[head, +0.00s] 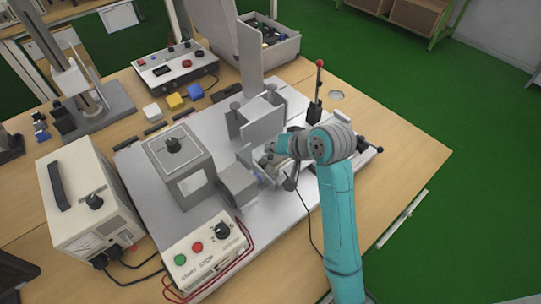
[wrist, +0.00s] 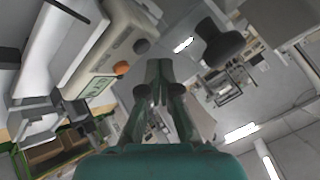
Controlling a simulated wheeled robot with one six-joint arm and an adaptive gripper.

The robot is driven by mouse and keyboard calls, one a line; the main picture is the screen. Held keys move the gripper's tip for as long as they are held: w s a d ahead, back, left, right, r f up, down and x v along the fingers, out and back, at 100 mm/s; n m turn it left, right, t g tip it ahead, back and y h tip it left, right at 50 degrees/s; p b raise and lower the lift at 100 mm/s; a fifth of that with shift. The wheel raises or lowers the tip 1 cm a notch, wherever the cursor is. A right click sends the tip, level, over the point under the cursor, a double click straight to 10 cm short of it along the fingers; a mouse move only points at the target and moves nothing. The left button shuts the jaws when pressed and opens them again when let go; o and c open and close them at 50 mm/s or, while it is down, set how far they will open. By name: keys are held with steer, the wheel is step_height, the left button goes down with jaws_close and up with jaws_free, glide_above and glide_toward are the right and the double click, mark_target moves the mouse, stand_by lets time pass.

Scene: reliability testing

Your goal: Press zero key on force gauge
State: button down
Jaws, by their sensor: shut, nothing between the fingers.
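The force gauge (wrist: 101,40) appears to be the pale instrument at the upper left of the wrist view. It has a green-lit display (wrist: 97,88), an orange key (wrist: 123,71) and a dark grey key (wrist: 141,46). No key label is legible. My gripper (wrist: 158,68) is shut and empty, its tips just right of these keys in the picture. I cannot tell whether they touch. In the head view my gripper (head: 268,174) is low over the test rig, and the gauge's face cannot be made out there.
A grey box with a knob (head: 178,160) and a START/STOP control box (head: 205,250) stand left of my gripper. An upright plate (head: 250,55) and a red-tipped lever (head: 317,85) stand behind it. Bare table (head: 405,150) lies to the right.

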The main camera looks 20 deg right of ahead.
mark_target(273, 158)
steer(key=shift+f, duration=0.25)
steer(key=shift+f, duration=0.15)
steer(key=shift+f, duration=0.4)
stand_by(0.8)
steer(key=shift+r, duration=0.8)
steer(key=shift+r, duration=2.55)
